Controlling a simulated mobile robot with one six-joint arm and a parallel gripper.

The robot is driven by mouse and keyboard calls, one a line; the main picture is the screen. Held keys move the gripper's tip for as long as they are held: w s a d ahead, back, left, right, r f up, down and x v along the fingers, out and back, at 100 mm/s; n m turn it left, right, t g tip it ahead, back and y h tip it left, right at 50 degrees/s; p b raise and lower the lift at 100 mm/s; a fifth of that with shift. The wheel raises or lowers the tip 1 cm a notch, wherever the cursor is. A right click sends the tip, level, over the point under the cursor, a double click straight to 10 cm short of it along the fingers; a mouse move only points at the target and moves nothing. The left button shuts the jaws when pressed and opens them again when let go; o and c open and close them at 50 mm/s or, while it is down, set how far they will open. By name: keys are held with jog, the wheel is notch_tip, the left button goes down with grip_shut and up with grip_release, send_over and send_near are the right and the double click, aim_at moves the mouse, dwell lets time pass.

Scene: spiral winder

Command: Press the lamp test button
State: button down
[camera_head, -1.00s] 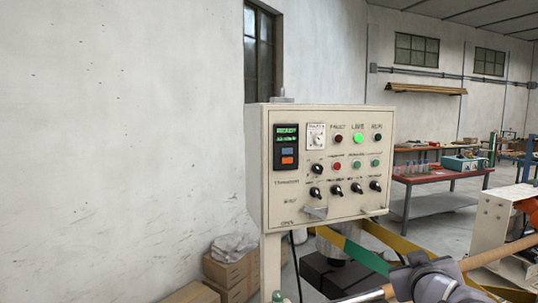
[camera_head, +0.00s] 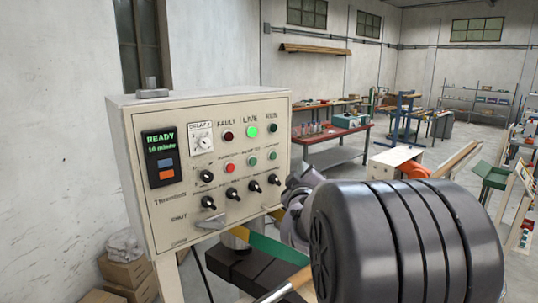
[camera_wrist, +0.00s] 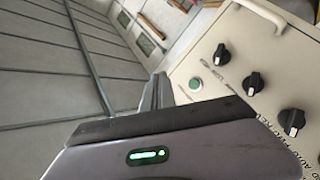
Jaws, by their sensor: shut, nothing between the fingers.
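The cream control panel (camera_head: 180,228) stands at left centre in the head view. Its middle row has a red button (camera_head: 230,167), a green button (camera_head: 252,160) and another green button (camera_head: 272,155). Their small labels are unreadable, so I cannot tell which is lamp test. In the wrist view, a green button (camera_wrist: 195,86) with a pale rim shows on the panel (camera_wrist: 240,73). My gripper (camera_wrist: 160,92) is shut and empty, its tips just left of that button in the picture. I cannot tell the gap to the panel. In the head view my gripper is not clearly visible.
Black knobs (camera_head: 253,186) line the panel below the buttons; one knob (camera_wrist: 221,54) is near my gripper in the wrist view. The LIVE lamp (camera_head: 251,132) is lit green and the display (camera_head: 160,143) reads READY.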

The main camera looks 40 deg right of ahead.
aim_at(273, 156)
jog(key=w+p, duration=0.3)
jog(key=w, duration=0.6)
jog(key=shift+a+p, duration=0.35)
jog(key=shift+p, duration=0.05)
jog(key=shift+w, duration=0.15)
dwell(1.5)
jog(key=shift+w, duration=0.3)
jog(key=shift+w, duration=0.4)
dwell(0.5)
dwell(0.3)
jog(key=shift+s+b, duration=0.8)
jog(key=shift+b, duration=0.1)
